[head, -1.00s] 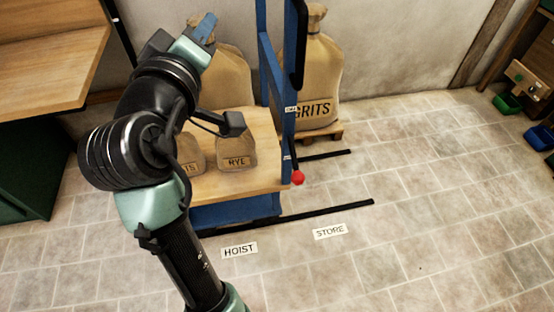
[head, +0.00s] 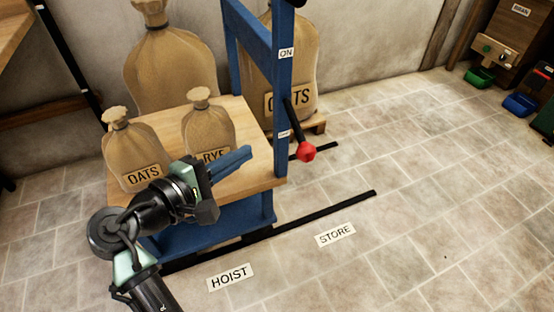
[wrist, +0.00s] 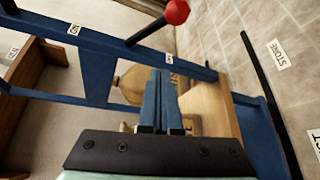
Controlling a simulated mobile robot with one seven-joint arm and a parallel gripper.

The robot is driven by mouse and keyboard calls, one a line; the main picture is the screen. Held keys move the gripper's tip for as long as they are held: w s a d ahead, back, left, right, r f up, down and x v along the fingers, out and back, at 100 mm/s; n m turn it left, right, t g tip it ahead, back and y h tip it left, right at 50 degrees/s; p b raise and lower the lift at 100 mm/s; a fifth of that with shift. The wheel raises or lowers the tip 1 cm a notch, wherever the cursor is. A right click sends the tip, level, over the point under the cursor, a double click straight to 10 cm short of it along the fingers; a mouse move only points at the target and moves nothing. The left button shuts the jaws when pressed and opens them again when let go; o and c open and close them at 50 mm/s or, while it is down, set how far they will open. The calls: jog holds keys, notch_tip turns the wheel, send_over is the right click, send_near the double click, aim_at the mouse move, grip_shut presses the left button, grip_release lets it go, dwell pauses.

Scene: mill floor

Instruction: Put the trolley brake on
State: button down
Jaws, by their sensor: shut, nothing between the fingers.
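The trolley has a blue frame (head: 258,38) and a wooden deck (head: 253,180). Its brake lever (head: 295,116) is a black rod with a red knob (head: 306,151), on the near post. The lever slants down and to the right, its knob close to the lower, unreadable label (head: 283,134). An ON label (head: 286,53) sits higher on the post. My gripper (head: 236,160) is shut and empty, in front of the RYE sack and left of the knob. In the wrist view its blue fingers (wrist: 160,100) point toward the post, and the red knob (wrist: 177,12) is beyond them at the top.
An OATS sack (head: 135,152) and a RYE sack (head: 208,128) stand on the deck. Larger sacks stand behind, one on a pallet (head: 317,122). Black floor strips (head: 330,212) run by HOIST (head: 230,277) and STORE (head: 335,234) signs. The floor to the right is clear.

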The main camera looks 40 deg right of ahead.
aim_at(297, 128)
jog(key=f, duration=0.1)
jog(key=f+g+b, duration=0.1)
jog(key=shift+s+a+f+h, duration=0.1)
jog(key=shift+s+f+h, duration=0.1)
jog(key=shift+f+h, duration=0.2)
jog(key=f+b+x, duration=0.1)
jog(key=b+x, duration=0.5)
jog(key=x, duration=0.4)
jog(key=shift+s+a+r+b, duration=0.1)
jog(key=shift+s+r+b, duration=0.55)
jog(key=shift+s, duration=0.25)
jog(key=shift+s+a+r+b, duration=0.1)
jog(key=shift+s+r+b, duration=0.5)
jog(key=shift+s, duration=0.3)
jog(key=shift+r+p, duration=0.15)
jog(key=shift+p, duration=0.15)
jog(key=shift+s+r+n+p, duration=0.2)
jog(key=shift+n+p, duration=0.2)
jog(key=shift+p, duration=0.75)
